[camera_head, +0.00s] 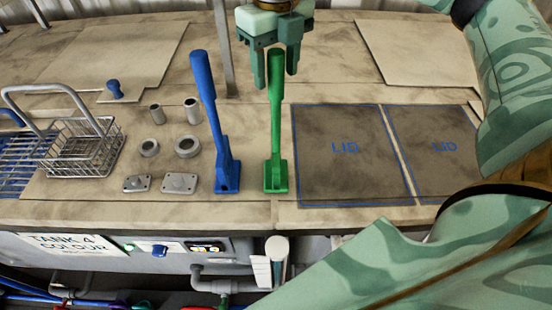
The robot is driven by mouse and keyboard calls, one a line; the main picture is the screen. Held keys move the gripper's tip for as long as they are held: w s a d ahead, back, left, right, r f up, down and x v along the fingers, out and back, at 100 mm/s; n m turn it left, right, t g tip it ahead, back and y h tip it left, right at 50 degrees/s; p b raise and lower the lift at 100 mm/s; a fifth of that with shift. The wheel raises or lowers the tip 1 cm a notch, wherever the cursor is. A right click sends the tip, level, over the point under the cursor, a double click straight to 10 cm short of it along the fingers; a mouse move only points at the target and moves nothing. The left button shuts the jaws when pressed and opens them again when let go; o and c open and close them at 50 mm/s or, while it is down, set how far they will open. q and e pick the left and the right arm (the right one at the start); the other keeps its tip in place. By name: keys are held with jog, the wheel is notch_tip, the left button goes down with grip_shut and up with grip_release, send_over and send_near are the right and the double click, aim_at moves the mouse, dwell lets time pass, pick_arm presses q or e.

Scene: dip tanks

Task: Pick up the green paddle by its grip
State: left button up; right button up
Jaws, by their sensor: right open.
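The green paddle (275,130) stands upright in a green foot on the bench, its grip at the top. My right gripper (275,80) is open at the top middle, its fingers pointing down. In the picture one finger shows on each side of the upper end of the grip, with bare gaps between. I cannot tell from this one view whether the grip is fully between the fingers in depth. My left gripper is not in view.
A blue paddle (212,120) stands just left of the green one. Two dark lid plates (345,148) lie to the right. A wire basket (85,150) and several small metal parts (188,147) are at left. My arm fills the right side.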

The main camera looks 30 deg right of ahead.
notch_tip(320, 180, down, 2)
jog(key=shift+f, duration=0.1)
grip_shut()
jog(key=shift+r, duration=0.2)
